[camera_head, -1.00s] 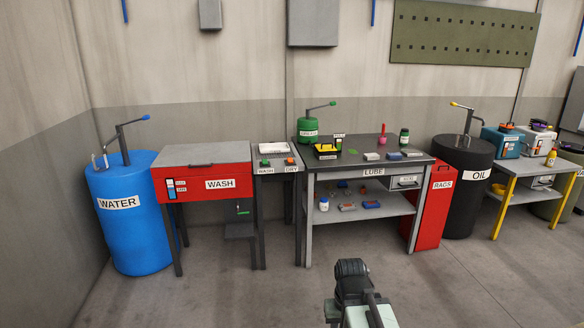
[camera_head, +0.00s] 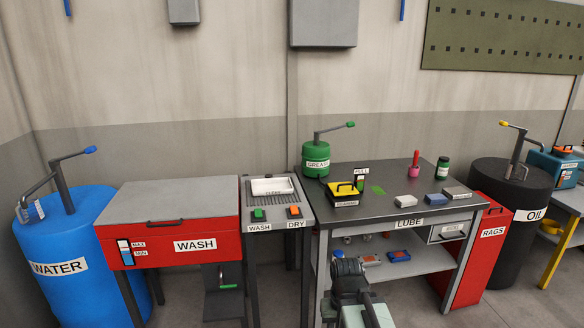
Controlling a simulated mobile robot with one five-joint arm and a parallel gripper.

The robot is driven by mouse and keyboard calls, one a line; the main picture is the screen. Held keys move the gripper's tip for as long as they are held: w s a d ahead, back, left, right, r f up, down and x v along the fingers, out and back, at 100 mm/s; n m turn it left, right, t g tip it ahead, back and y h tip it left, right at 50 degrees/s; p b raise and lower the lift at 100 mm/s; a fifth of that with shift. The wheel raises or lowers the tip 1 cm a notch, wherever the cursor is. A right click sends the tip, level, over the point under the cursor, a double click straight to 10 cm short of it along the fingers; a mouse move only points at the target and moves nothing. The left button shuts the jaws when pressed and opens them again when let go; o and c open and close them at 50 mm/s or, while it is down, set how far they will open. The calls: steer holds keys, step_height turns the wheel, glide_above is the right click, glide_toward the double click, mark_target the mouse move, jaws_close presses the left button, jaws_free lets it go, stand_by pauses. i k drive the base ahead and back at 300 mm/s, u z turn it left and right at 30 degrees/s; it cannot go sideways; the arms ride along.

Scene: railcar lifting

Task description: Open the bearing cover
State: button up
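The end of my arm with my gripper (camera_head: 347,268) shows at the bottom centre, in front of the table and well apart from the box. Its fingers cannot be made out, and nothing held is visible.
The lube table (camera_head: 300,222) also bears a green grease pump (camera_head: 316,158), small blocks and bottles. Left are the wash and dry buttons, a red wash cabinet (camera_head: 190,243) and a blue water barrel (camera_head: 70,265). Right are a red rags bin (camera_head: 480,250) and a black oil barrel (camera_head: 510,225).

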mark_target(348, 189)
steer(key=z, duration=0.05)
steer(key=i, duration=1.5)
steer(key=u, duration=0.9)
